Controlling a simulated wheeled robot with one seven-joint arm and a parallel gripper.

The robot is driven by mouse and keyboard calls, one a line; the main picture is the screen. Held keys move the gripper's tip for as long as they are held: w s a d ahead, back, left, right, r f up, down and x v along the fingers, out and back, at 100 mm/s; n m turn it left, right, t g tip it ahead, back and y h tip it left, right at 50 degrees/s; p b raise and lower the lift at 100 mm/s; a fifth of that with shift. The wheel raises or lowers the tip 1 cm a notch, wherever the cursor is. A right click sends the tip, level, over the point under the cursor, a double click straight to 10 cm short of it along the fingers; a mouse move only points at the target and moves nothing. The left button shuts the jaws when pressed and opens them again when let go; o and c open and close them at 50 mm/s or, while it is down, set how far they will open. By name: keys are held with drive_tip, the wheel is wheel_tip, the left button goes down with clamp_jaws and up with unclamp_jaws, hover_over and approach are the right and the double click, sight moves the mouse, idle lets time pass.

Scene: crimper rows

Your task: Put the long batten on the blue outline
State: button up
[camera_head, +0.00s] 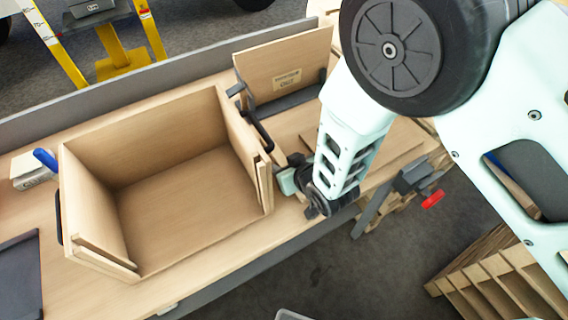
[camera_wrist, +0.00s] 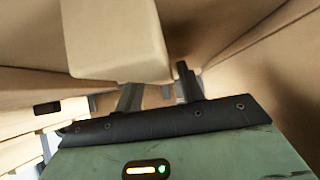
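I cannot clearly make out the long batten. A pale wooden piece with a blunt end (camera_wrist: 115,40) hangs close in front of my gripper in the wrist view. It hides the tip of the left finger, and I cannot tell whether it is the batten or part of the box. My gripper (camera_wrist: 158,92) shows two dark fingers standing apart, with light background between them. In the head view my gripper (camera_head: 284,182) is low beside the right wall of an open wooden box (camera_head: 95,185), its fingers mostly hidden. The blue outline is not visible in either view.
The box stands on a long wooden workbench (camera_head: 215,262). A brown board with a label (camera_head: 285,75) stands upright behind my arm. A blue-handled item (camera_head: 45,160) and a dark tray (camera_head: 20,275) are at the left. A clamp with a red handle (camera_head: 432,198) is at the right edge.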

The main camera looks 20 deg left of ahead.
drive_tip(key=c, duration=0.7)
drive_tip(key=shift+r, duration=0.15)
